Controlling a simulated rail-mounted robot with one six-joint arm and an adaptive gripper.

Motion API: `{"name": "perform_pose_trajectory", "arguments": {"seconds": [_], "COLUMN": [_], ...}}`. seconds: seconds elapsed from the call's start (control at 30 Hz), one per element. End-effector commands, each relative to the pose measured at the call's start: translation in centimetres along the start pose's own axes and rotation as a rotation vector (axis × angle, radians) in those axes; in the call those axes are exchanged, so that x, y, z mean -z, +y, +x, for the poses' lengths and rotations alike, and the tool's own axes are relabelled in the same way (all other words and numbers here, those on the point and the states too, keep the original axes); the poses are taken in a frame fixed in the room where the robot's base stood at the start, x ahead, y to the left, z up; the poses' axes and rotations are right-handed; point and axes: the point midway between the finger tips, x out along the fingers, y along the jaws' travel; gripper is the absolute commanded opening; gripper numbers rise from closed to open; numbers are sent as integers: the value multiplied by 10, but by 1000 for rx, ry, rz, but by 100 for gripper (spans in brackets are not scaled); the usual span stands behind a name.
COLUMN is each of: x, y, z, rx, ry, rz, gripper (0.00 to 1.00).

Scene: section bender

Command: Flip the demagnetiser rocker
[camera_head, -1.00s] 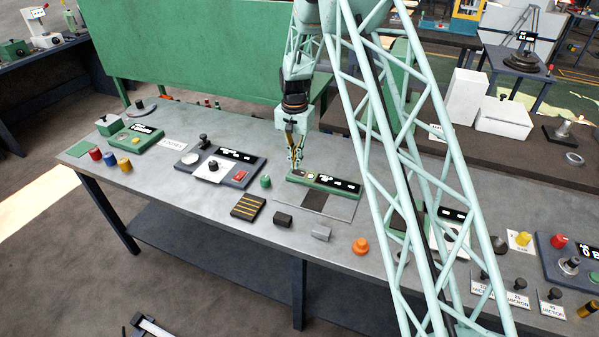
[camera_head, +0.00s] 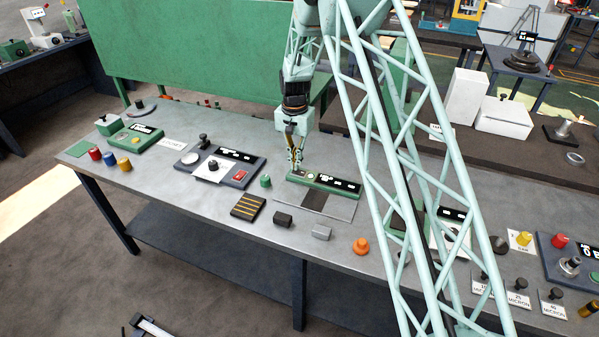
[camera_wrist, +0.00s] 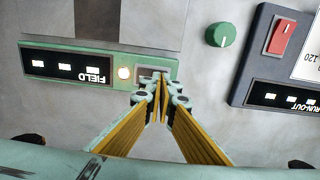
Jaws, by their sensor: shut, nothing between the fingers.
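A green unit marked FIELD (camera_head: 347,188) stands on the bench behind a dark and grey plate. In the wrist view the unit (camera_wrist: 103,58) shows a lit round lamp (camera_wrist: 124,73) and, beside it, a pale grey rocker (camera_wrist: 152,71) in a frame. My gripper (camera_head: 298,167) is over the left end of this unit. In the wrist view its fingertips (camera_wrist: 163,82) are together, empty, at the rocker's edge and hide part of it. Whether they touch the rocker, and which way it is tilted, I cannot tell.
A green knob (camera_wrist: 222,35) stands between the FIELD unit and the dark RUN-OUT unit (camera_wrist: 255,88), which has a red rocker (camera_wrist: 284,37). A striped block (camera_head: 248,207), a dark block (camera_head: 283,219) and an orange knob (camera_head: 361,246) stand nearer the bench's front edge.

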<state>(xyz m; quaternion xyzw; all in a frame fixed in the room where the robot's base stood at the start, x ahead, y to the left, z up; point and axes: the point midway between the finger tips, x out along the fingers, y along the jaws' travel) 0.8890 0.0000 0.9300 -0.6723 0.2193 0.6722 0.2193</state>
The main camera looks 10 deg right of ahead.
Motion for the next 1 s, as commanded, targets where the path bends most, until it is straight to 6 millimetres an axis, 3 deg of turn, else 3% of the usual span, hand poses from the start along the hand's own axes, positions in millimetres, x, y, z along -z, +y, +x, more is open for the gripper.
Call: {"name": "perform_pose_trajectory", "arguments": {"seconds": [1.0], "x": [0], "y": [0], "z": [10], "rx": [0], "ry": [0], "rz": [0], "gripper": [0]}}
